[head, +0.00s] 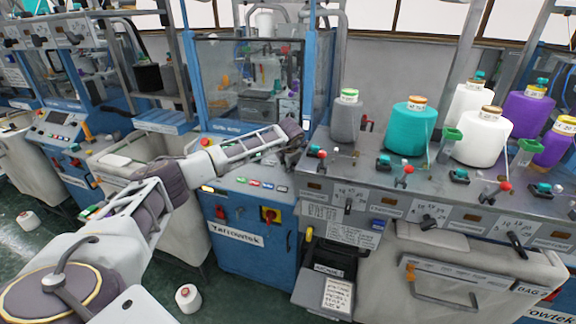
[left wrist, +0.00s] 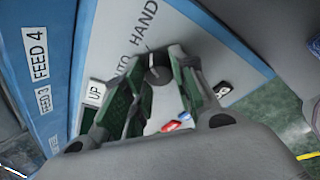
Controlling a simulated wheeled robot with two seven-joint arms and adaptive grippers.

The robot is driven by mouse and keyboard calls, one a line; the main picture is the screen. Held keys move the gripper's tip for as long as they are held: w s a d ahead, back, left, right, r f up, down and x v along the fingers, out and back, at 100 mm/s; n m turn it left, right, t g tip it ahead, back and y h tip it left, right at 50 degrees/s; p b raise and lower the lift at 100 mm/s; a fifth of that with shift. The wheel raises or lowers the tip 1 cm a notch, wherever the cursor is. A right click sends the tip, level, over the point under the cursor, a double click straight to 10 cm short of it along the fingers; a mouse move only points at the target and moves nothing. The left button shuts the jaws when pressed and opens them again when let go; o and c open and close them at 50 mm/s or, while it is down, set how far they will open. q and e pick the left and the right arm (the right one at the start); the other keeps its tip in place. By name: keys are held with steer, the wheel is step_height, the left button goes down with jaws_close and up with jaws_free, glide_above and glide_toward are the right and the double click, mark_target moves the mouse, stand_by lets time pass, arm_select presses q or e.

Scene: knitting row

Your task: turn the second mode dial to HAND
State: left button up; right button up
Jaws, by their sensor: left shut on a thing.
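The mode dial (left wrist: 158,76) is a small dark knob on a pale panel (left wrist: 110,30) with the printed words AUTO and HAND (left wrist: 143,20) beside it. In the left wrist view, the green-padded fingers of my left gripper (left wrist: 157,82) are shut on the dial, one on each side. Which way its pointer faces cannot be told. In the head view, my left gripper (head: 292,150) is at the blue Yarrowtek machine's top panel, and the dial is hidden by the gripper. My right gripper is not in view.
Red and blue buttons (left wrist: 178,122) lie close to the fingers. A blue edge carries FEED 3 and FEED 4 labels (left wrist: 40,60). In the head view, yarn cones, including a teal one (head: 408,130), stand on the grey machine to the right, beside red-knobbed levers (head: 404,174).

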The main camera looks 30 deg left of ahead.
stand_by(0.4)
arm_select(q)
steer(key=o, duration=1)
steer(key=shift+n, duration=0.3)
